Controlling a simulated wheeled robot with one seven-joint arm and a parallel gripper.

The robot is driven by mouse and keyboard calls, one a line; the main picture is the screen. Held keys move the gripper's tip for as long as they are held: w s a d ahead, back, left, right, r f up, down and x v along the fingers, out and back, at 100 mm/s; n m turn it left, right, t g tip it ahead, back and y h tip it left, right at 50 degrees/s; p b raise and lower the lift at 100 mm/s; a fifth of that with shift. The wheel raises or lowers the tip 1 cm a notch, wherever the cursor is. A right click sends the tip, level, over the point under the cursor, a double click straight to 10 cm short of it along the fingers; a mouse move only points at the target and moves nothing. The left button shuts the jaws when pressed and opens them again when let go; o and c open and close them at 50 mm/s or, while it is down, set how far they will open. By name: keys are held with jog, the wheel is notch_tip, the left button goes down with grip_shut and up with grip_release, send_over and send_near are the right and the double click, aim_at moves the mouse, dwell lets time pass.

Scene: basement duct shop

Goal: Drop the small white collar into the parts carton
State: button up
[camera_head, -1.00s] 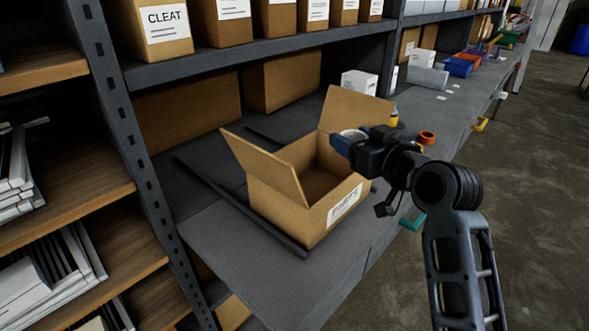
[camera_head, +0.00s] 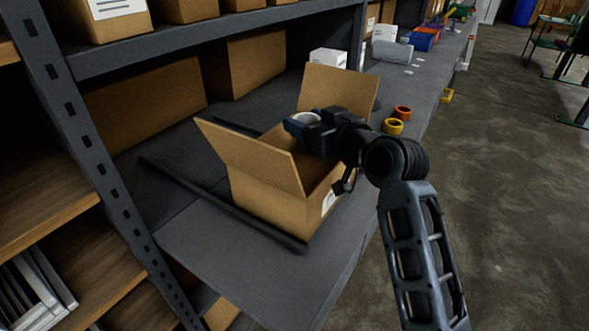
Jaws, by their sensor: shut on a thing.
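The parts carton (camera_head: 262,203) is an open brown cardboard box on the grey workbench, with its flaps standing up and a white label on its front. My gripper (camera_head: 294,123) is over the carton's opening, close to the back flap. It is shut on the small white collar (camera_head: 308,118), a pale ring whose upper rim shows beside the jaws. The gripper and wrist hide part of the carton's inside and right side. The carton's floor is mostly hidden by the front-left flap.
An orange ring (camera_head: 402,113) and a yellow ring (camera_head: 393,127) lie on the bench (camera_head: 205,232) right of the carton. A dark bar (camera_head: 215,201) lies left of it. A white box (camera_head: 327,61) stands behind. A shelf (camera_head: 215,35) with cartons runs above.

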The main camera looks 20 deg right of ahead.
notch_tip(320, 180, down, 3)
jog(key=shift+f+b, duration=0.1)
jog(key=shift+b, duration=0.8)
jog(key=o, duration=1.1)
jog(key=shift+s, duration=0.1)
jog(key=b+v, duration=0.1)
jog(key=v, duration=0.6)
jog(key=shift+s+d, duration=0.2)
jog(key=shift+s, duration=0.1)
